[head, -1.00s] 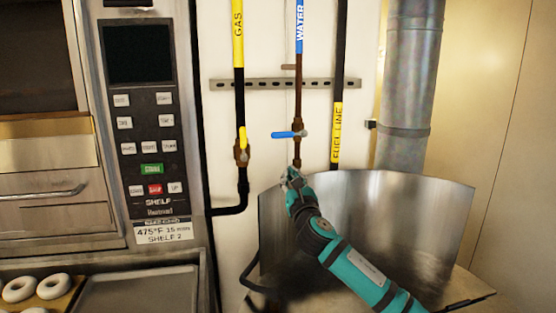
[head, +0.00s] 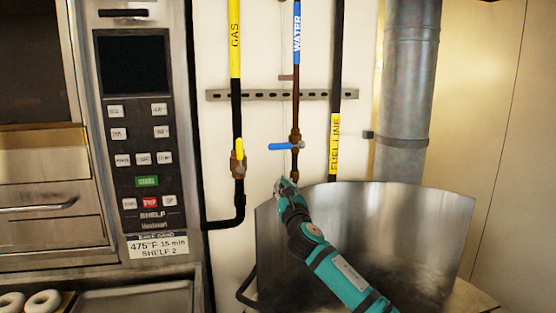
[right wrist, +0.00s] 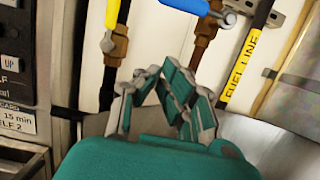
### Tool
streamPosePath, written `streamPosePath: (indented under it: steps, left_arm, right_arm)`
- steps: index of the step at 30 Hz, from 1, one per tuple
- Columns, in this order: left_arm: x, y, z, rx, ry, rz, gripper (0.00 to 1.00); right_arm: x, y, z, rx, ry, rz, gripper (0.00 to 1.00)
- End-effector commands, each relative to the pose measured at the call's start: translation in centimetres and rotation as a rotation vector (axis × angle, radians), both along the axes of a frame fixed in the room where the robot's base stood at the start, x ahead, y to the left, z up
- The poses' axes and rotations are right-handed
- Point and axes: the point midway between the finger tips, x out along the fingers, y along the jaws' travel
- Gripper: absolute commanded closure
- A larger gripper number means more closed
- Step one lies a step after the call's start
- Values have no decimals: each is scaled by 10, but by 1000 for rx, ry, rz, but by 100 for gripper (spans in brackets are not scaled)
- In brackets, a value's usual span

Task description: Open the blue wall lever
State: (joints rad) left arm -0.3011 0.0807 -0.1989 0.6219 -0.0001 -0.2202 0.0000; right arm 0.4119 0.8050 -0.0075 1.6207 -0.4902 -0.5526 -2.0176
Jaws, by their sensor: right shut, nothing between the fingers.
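The blue wall lever (head: 284,146) lies level, crosswise to the brown WATER pipe (head: 296,107), and points left from its brass valve. In the right wrist view the blue lever (right wrist: 184,5) is cut by the top edge, above the fingers. My right gripper (head: 286,183) is just below the lever and apart from it. In the right wrist view my right gripper (right wrist: 160,74) is shut and empty, with its fingertips leaning together. My left gripper is in neither view.
A yellow valve handle (head: 239,148) stands upright on the GAS pipe to the left. The black FUEL LINE pipe (head: 337,65) runs to the right. A large metal kettle (head: 425,215) is below, with an oven panel (head: 140,130) at left.

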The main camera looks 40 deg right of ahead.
Motion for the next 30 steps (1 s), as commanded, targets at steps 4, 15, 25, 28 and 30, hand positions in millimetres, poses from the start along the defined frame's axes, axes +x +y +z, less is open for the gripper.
streamPosePath:
  steps: [4, 15, 25, 28, 30]
  left_arm:
    - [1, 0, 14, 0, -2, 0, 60]
    - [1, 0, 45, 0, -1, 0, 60]
    - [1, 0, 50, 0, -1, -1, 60]
    - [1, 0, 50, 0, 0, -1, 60]
    - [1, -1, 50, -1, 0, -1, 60]
  right_arm:
    - [24, -13, 10, 4, -1, -1, 100]
    - [48, -26, 45, 1, 0, 1, 100]
    - [48, -25, 53, 0, 0, 2, 100]
    - [48, -25, 53, 0, 0, 2, 100]
    - [48, -25, 53, 0, 0, 2, 100]
